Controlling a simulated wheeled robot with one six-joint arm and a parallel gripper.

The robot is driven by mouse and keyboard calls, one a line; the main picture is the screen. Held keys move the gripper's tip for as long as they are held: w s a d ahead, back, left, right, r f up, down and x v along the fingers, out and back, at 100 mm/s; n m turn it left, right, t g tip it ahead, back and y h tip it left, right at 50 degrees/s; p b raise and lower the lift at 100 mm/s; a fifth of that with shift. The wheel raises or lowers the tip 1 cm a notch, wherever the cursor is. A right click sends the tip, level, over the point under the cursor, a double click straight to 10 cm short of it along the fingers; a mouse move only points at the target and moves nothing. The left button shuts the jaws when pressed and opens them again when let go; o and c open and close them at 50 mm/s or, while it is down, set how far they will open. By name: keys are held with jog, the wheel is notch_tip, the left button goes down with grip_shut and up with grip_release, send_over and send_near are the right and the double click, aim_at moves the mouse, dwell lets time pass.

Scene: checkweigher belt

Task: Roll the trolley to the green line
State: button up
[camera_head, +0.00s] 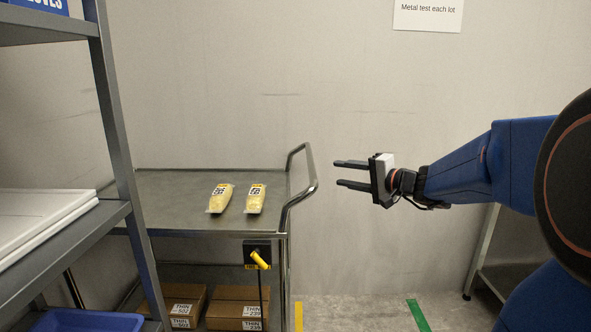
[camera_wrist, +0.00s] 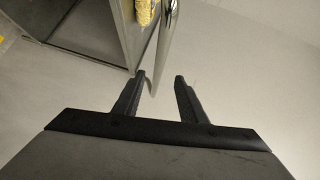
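The trolley (camera_head: 165,215) is a grey metal cart at the left centre in the head view, with a curved tubular handle (camera_head: 313,180) at its right end. In the wrist view its handle (camera_wrist: 168,40) runs down toward the left fingertip; I cannot tell whether they touch there. My gripper (camera_head: 338,174) is open, with nothing between its fingers, a little right of the handle in the head view. My gripper also shows in the wrist view (camera_wrist: 160,78). The green line (camera_head: 418,315) is a short strip on the floor, right of the trolley.
A grey rack (camera_head: 118,120) stands at left. Bare floor (camera_head: 355,312) separates the lines.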

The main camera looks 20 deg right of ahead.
jog(key=x, duration=1.7)
jog(key=shift+a, duration=0.15)
grip_shut()
